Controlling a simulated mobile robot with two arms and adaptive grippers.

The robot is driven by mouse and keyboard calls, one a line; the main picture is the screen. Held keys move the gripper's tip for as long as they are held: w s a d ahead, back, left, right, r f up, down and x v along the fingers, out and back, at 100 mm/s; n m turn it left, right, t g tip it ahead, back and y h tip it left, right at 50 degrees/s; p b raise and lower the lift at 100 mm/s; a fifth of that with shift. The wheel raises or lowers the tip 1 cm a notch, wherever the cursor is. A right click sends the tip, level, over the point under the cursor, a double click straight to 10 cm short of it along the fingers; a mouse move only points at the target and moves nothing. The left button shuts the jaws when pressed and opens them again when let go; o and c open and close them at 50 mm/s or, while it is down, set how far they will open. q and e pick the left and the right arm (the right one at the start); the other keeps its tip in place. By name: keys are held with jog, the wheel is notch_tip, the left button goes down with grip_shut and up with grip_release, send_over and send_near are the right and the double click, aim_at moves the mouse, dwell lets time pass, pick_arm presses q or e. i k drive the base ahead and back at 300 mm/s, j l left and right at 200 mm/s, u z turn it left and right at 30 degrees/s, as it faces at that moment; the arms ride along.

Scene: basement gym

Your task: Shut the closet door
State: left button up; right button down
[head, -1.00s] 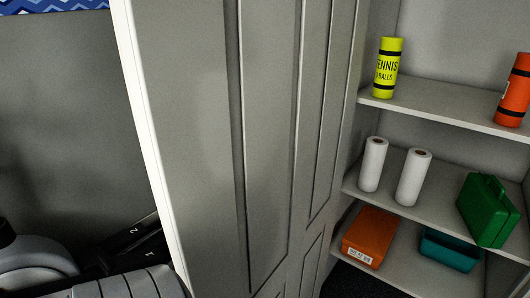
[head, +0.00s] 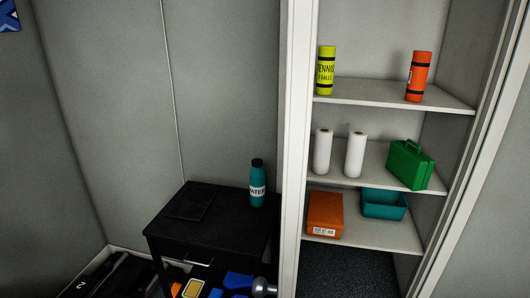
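The closet (head: 297,120) stands open at the right of the head view, and its shelves show through the white-framed opening. The closet door is not in view now, so I cannot tell how far it stands open. Neither of my grippers is in view.
The shelves hold a yellow tennis ball can (head: 326,70), an orange can (head: 418,76), two white rolls (head: 356,154), a green case (head: 409,165), an orange box (head: 325,214) and a teal bin (head: 384,203). Left of the closet, a black table (head: 232,228) bears a teal bottle (head: 257,183).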

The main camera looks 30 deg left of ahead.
aim_at(303, 15)
jog(key=j, duration=0.55)
jog(key=i+j, duration=0.15)
jog(key=j, duration=0.35)
jog(key=i+j, duration=0.45)
